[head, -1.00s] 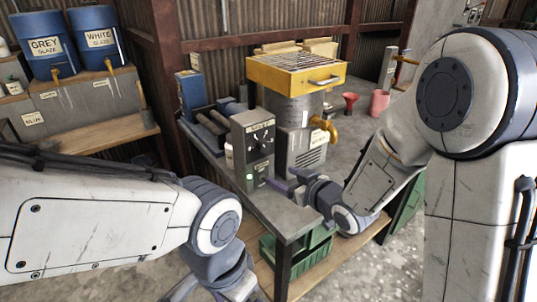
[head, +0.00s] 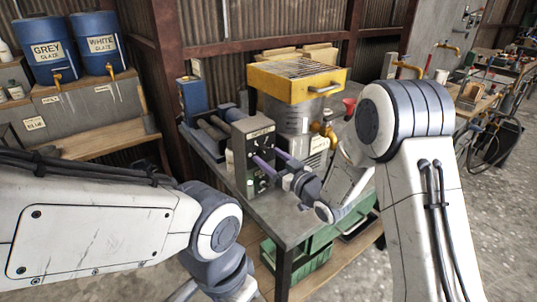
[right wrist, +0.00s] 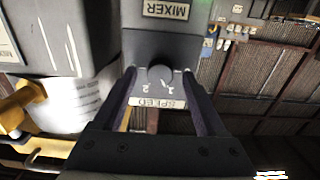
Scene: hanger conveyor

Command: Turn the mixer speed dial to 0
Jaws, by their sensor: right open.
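The grey mixer control box (head: 240,152) stands at the front of the workbench, and its front panel faces my right gripper (head: 259,163). In the right wrist view the box is upside down, with a MIXER label (right wrist: 167,9), a round dark speed dial (right wrist: 160,77) and a SPEED plate (right wrist: 157,103). The numbers 1 and 2 show beside the dial; its exact setting is too small to tell. My right gripper is open, its purple fingers (right wrist: 163,88) on either side of the dial; I cannot tell whether they touch it. My left gripper is out of view.
A yellow-topped machine (head: 290,88) stands behind the box, with a yellow tap beside it. A green light (right wrist: 208,42) shows on the panel. A green crate (head: 305,258) sits below the workbench (head: 268,215). Glaze drums (head: 50,47) stand at the back left.

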